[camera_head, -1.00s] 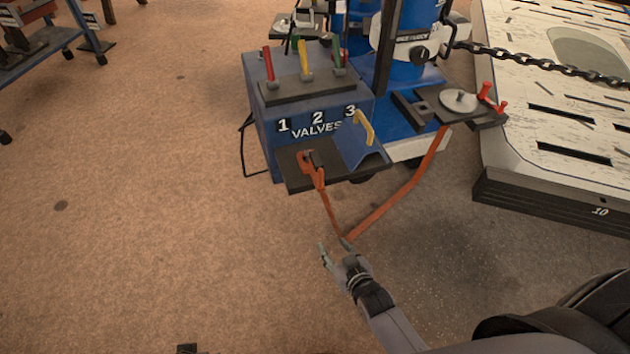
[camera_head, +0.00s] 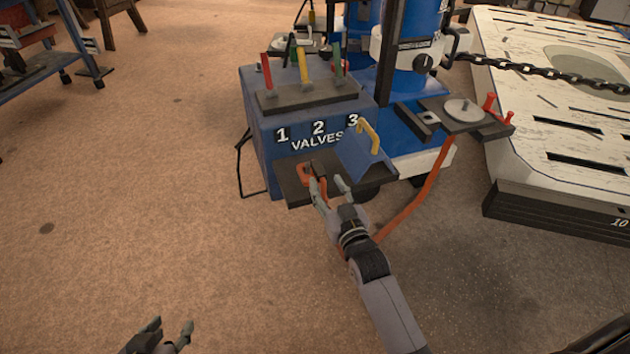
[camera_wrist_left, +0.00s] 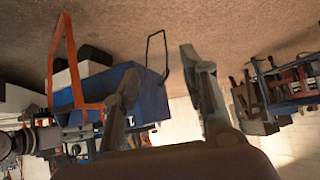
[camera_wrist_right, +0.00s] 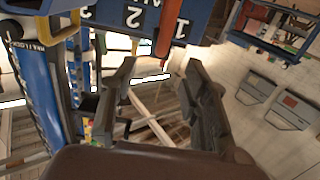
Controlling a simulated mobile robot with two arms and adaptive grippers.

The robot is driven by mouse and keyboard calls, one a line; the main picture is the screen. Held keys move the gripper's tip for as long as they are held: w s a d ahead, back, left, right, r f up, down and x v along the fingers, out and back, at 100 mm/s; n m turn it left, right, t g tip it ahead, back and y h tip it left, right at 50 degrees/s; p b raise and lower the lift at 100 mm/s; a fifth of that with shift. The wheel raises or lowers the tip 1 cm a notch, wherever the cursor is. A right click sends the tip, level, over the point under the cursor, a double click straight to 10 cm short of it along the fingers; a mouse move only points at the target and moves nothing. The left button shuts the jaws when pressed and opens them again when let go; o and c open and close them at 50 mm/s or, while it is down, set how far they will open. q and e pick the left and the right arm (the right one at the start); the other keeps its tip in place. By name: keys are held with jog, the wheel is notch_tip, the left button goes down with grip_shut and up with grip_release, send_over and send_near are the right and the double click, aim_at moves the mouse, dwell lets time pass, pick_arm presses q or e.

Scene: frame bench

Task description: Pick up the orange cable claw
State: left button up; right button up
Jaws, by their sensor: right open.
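The orange cable claw (camera_head: 306,172) sits on the black shelf (camera_head: 292,190) at the front of the blue valve box. My right gripper (camera_head: 328,184) is open at the shelf's front edge, just below and right of the claw, and its fingers partly hide the claw and cable. In the right wrist view an orange piece (camera_wrist_right: 166,28) shows beyond the open fingers (camera_wrist_right: 160,66); I cannot tell if it is claw or cable. My left gripper (camera_head: 172,326) is open and empty, low at the left; its open fingers also show in the left wrist view (camera_wrist_left: 158,64).
The orange cable (camera_head: 422,192) loops from behind my right arm up to a side plate (camera_head: 455,120). A yellow handle (camera_head: 370,135) stands right of the claw. Valve levers (camera_head: 303,70) rise above. A white slotted platform (camera_head: 545,110) lies right.

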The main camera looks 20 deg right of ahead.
aim_at(315, 161)
jog(key=w+b, duration=0.1)
jog(key=w, duration=0.3)
jog(key=shift+w+a+f, duration=0.1)
jog(key=shift+w, duration=0.5)
jog(key=w, duration=0.1)
jog(key=w+b, duration=0.2)
jog(key=w, duration=0.1)
jog(key=shift+w+f, duration=0.1)
jog(key=shift+f, duration=0.15)
jog(key=shift+w, duration=0.3)
pick_arm(q)
jog(key=w+d+r+t+h, duration=0.1)
jog(key=w+d+r+t, duration=0.1)
jog(key=r+t, duration=0.3)
jog(key=w+d+r+t+h, duration=0.2)
jog(key=w+r+t, duration=0.2)
jog(key=r, duration=0.5)
jog(key=shift+w+r+m+t, duration=0.2)
jog(key=shift+w+m+t, duration=0.15)
jog(key=shift+w, duration=0.35)
pick_arm(e)
jog(key=shift+c, duration=0.2)
grip_shut()
jog(key=shift+r, duration=0.2)
